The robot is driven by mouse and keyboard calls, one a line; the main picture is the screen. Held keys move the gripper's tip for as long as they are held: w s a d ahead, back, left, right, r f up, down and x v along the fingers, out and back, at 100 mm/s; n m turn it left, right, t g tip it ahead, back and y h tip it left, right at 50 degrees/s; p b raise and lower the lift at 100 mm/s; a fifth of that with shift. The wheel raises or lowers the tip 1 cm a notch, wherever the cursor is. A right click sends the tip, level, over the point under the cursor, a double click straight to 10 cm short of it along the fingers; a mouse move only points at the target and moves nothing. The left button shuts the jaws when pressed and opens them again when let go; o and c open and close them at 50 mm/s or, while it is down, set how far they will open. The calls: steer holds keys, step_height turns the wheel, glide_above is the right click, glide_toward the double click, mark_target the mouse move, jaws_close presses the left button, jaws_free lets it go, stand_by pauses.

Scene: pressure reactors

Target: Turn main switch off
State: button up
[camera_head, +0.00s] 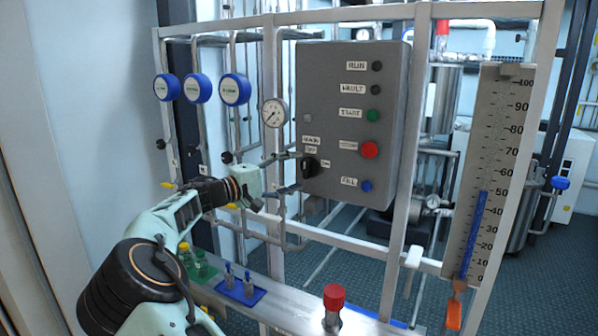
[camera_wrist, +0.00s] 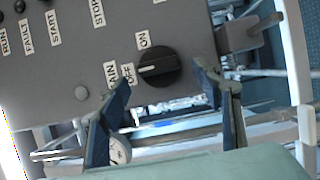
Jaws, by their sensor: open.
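The main switch is a round black knob (camera_wrist: 160,67) on the front of the grey control box, with MAIN, OFF and ON labels beside it. In the wrist view its white mark points left, towards the OFF label (camera_wrist: 128,74); the ON label (camera_wrist: 143,39) is above. In the head view the knob (camera_head: 309,166) sits at the box's lower left. My gripper (camera_head: 298,171) is open in front of it. In the wrist view the fingers of my gripper (camera_wrist: 160,80) stand on either side of the knob, with visible gaps; I cannot tell the depth.
The grey box (camera_head: 335,80) also carries a red button (camera_head: 370,149), a green button (camera_head: 373,116) and a blue button (camera_head: 367,186). Pipes and a pressure gauge (camera_head: 274,113) are left of it. A red-capped bottle (camera_head: 333,305) and a blue tray (camera_head: 240,293) stand on the ledge below.

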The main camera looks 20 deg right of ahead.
steer(key=v, duration=0.9)
steer(key=shift+a, duration=0.25)
steer(key=shift+s+d, duration=0.1)
steer(key=shift+s, duration=0.05)
